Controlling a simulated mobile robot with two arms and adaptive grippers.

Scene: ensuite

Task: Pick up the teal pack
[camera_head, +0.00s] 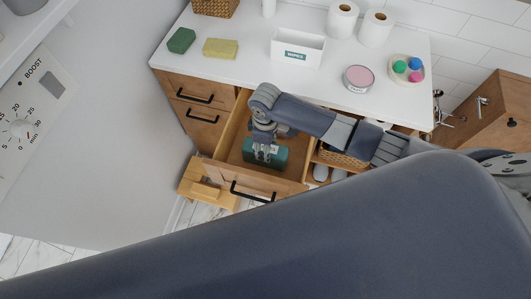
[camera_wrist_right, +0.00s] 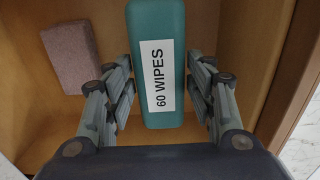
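The teal pack (camera_head: 278,155) lies in the open drawer below the counter. In the right wrist view the teal pack (camera_wrist_right: 158,25) carries a white label reading "60 WIPES". My right gripper (camera_head: 264,156) reaches down into the drawer over the pack. In the wrist view its fingers (camera_wrist_right: 160,75) stand on either side of the pack, close to its long sides, and appear open with a narrow gap. My left gripper is out of view.
A pinkish-brown block (camera_wrist_right: 70,55) lies in the drawer beside the pack. The drawer front (camera_head: 250,182) and walls surround the gripper closely. The counter (camera_head: 240,75) above holds sponges, a white box (camera_head: 298,48), a round tin (camera_head: 358,78) and paper rolls.

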